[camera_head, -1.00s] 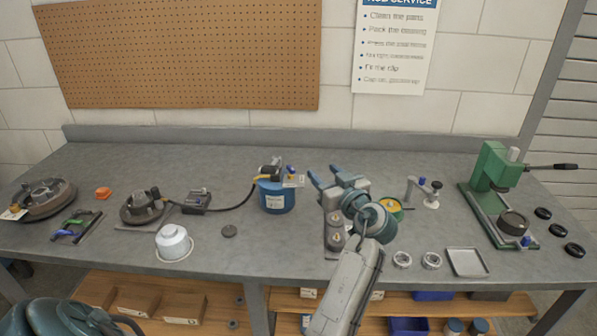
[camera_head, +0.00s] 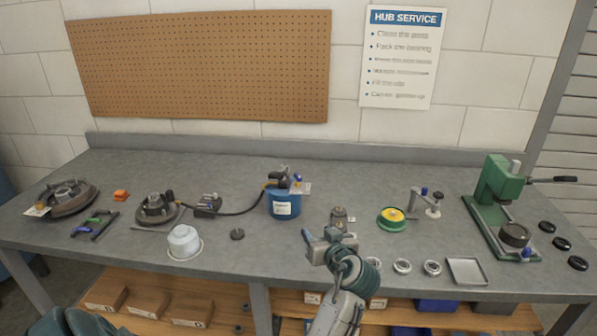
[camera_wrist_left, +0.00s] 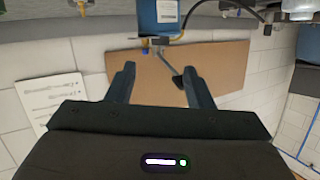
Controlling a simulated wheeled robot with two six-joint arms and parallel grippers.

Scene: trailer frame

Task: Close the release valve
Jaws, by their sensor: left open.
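A blue container (camera_head: 284,203) with a white label stands mid-bench. On its top are a dark fitting (camera_head: 283,174), a small blue knob (camera_head: 297,179) and a tag. A hose runs left from it to a small grey-black unit (camera_head: 207,205). Which part is the release valve I cannot tell. My left gripper (camera_head: 321,238) is open and empty near the bench's front edge, in front of the container and to its right, apart from it. In the left wrist view the container (camera_wrist_left: 168,14) appears upside down at the top, beyond the open fingers (camera_wrist_left: 158,73). My right gripper is not in view.
A metal cylindrical part (camera_head: 339,219) stands just behind my left gripper. A green-yellow round part (camera_head: 392,218), a small stand (camera_head: 429,200) and a green press (camera_head: 503,200) are right. A white pot (camera_head: 184,242) is left. The bench's back strip is clear.

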